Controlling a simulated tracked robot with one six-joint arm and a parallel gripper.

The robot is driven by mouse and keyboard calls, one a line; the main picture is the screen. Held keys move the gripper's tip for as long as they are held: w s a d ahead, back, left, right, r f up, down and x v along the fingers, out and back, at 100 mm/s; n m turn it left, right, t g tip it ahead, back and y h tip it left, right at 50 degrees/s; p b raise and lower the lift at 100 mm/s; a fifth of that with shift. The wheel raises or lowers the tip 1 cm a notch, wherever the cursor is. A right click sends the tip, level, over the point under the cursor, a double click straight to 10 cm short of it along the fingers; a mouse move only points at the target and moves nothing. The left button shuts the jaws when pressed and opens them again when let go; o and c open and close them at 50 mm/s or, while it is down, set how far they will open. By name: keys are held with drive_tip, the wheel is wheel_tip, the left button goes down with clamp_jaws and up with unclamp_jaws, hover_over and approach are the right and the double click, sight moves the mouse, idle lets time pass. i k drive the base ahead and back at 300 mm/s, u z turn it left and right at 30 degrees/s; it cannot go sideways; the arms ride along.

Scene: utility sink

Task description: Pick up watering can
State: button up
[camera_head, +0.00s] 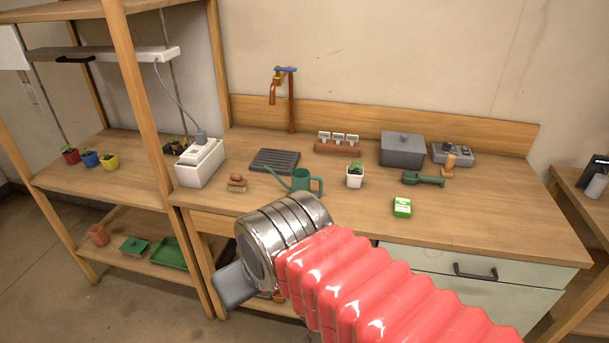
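A small green watering can (303,181) stands upright on the wooden counter, near its front edge at the middle of the view. Its spout points left and its handle is on the right. My arm, with a red ribbed sleeve and a metal wrist, reaches in from the lower right in front of the counter. My gripper (235,287) shows only as a grey part at the lower left of the wrist, below and to the left of the can and apart from it. Its fingertips cannot be made out, so its opening is unclear.
A small white plant pot (355,176) stands just right of the can. A dark drain grate (274,160) lies behind it, and stacked brown pieces (237,183) lie to its left. A copper tap (290,100) rises behind. A wooden shelf post (160,150) stands at left.

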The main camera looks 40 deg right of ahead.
sight(301, 177)
drive_tip(key=z, duration=0.25)
drive_tip(key=i, duration=1)
drive_tip(key=z, duration=0.25)
